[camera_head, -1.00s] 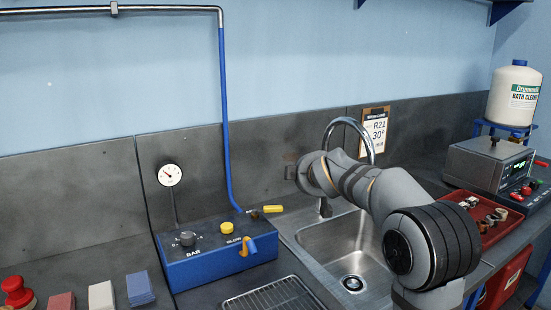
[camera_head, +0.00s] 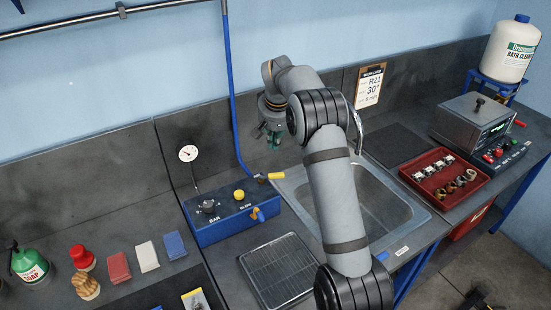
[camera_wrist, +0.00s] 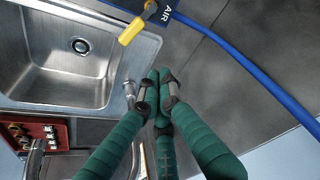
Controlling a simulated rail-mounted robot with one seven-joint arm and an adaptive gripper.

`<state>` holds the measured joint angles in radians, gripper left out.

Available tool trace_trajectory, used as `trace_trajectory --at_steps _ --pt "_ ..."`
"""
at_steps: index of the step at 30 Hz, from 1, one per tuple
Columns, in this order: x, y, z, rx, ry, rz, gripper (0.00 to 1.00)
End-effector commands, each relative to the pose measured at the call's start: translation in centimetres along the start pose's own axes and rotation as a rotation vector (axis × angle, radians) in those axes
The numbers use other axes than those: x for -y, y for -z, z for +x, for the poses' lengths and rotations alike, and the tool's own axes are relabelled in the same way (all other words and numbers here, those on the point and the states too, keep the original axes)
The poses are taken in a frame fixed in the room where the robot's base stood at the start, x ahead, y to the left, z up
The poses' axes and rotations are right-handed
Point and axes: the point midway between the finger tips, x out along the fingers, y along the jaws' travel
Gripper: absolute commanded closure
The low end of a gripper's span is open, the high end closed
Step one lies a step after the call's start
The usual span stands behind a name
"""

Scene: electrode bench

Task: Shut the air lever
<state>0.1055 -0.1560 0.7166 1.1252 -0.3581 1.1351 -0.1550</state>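The air lever is a yellow handle (camera_head: 276,176) on a small fitting at the back right corner of the blue box (camera_head: 222,226). In the wrist view the yellow handle (camera_wrist: 131,31) sits near the top, beside a plate marked AIR (camera_wrist: 195,15). My gripper (camera_head: 270,138) hangs pointing down, close to the handle and above it, in front of the back wall. In the wrist view its green fingers converge, and their tips (camera_wrist: 158,92) are together with nothing between them. The tips are apart from the handle, which lies beyond them towards the top of the picture.
A blue hose (camera_head: 233,100) rises from the fitting up the wall. The sink (camera_head: 385,205) and its curved tap (camera_head: 354,125) lie right of my gripper. A yellow knob (camera_head: 239,195) and orange-yellow lever (camera_head: 258,214) are on the box. A wire rack (camera_head: 280,268) lies in front.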

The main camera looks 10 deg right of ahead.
Motion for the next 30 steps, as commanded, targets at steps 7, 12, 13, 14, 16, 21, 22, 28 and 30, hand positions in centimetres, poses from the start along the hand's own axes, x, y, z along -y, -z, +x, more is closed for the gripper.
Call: trace_trajectory --at_steps 7,12,13,14,16,21,22,28,30 --pt "0.0 -0.1 4.6 0.005 -0.002 -0.004 1.00" --pt "-0.1 -0.1 8.3 0.005 -0.002 -0.004 1.00" --pt "-0.1 -0.1 8.9 0.003 -0.002 -0.004 1.00" --pt "-0.1 -0.3 8.5 0.000 -0.002 -0.004 1.00" --pt "-0.1 -1.1 8.2 0.000 -0.002 -0.005 1.00" --pt "-0.1 -2.6 7.7 -0.001 -0.002 -0.004 1.00" --pt "-0.1 -2.8 7.7 0.000 -0.002 -0.004 1.00" --pt "-0.1 -3.7 7.5 -0.002 -0.001 -0.004 1.00" --pt "-0.1 -3.7 7.5 -0.003 -0.001 -0.004 1.00"
